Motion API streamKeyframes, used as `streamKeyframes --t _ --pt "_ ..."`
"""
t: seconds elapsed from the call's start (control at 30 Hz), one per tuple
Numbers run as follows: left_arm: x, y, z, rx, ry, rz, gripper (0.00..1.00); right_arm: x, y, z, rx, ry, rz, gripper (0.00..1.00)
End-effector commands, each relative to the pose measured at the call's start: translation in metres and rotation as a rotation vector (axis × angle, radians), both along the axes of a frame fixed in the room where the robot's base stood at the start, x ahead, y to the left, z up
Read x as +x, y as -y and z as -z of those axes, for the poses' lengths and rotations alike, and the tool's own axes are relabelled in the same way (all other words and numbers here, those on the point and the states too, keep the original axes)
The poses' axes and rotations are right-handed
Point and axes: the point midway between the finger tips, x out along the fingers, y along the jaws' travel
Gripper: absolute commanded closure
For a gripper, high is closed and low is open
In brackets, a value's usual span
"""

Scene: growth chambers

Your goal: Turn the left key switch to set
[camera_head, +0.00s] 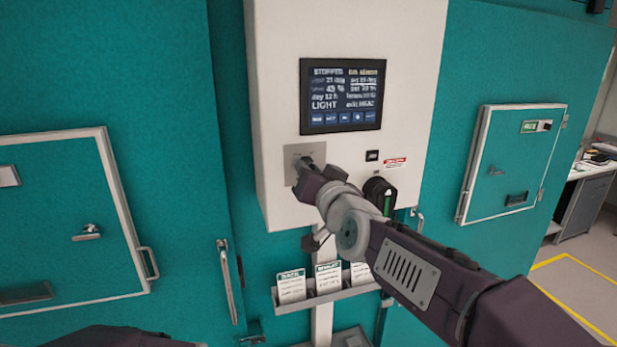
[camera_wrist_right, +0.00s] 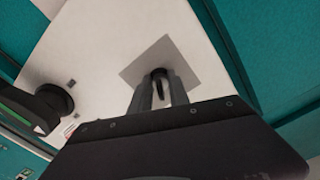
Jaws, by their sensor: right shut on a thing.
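The left key switch sits on a grey square plate (camera_head: 297,154) at the lower left of the white control panel (camera_head: 270,60). My right gripper (camera_head: 306,170) is at this plate and covers most of the switch in the head view. In the right wrist view the dark key (camera_wrist_right: 159,84) stands between the two fingers of my right gripper (camera_wrist_right: 160,95), which is shut on it. The plate (camera_wrist_right: 150,66) shows around the fingertips. The markings on the plate are too small to read. A dark part of my left arm shows at the bottom left; its gripper is out of view.
A screen (camera_head: 341,96) is above the switch. A black rotary handle with a green mark (camera_head: 386,198) is to the right. A card rack (camera_head: 325,299) hangs below. Teal chamber doors with small hatches (camera_head: 515,160) flank the panel.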

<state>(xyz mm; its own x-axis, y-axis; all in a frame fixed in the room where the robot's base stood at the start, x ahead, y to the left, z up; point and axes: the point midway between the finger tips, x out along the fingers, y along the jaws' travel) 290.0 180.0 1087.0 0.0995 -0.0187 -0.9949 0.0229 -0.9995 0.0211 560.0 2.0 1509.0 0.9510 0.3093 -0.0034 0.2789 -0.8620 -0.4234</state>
Motion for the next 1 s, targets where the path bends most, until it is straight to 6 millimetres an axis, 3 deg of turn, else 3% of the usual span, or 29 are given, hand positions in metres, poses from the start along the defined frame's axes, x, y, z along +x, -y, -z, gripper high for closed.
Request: streamKeyframes --t 0.77,0.8,0.83,1.0 --pt "-0.0001 0.0 0.0055 0.0 0.0 0.0 0.64 0.0 -0.0003 0.0033 0.096 -0.039 0.0 1.0" --pt "-0.0001 0.0 0.0055 0.0 0.0 0.0 0.64 0.0 -0.0003 0.0033 0.096 -0.039 0.0 0.76" --pt "-0.0001 0.0 0.0055 0.0 0.0 0.0 0.64 -0.0001 -0.0003 0.0034 0.094 -0.04 0.0 0.72" --pt "-0.0001 0.0 0.0054 0.0 0.0 0.0 0.64 -0.0001 -0.0002 0.002 0.096 -0.036 0.0 0.72"
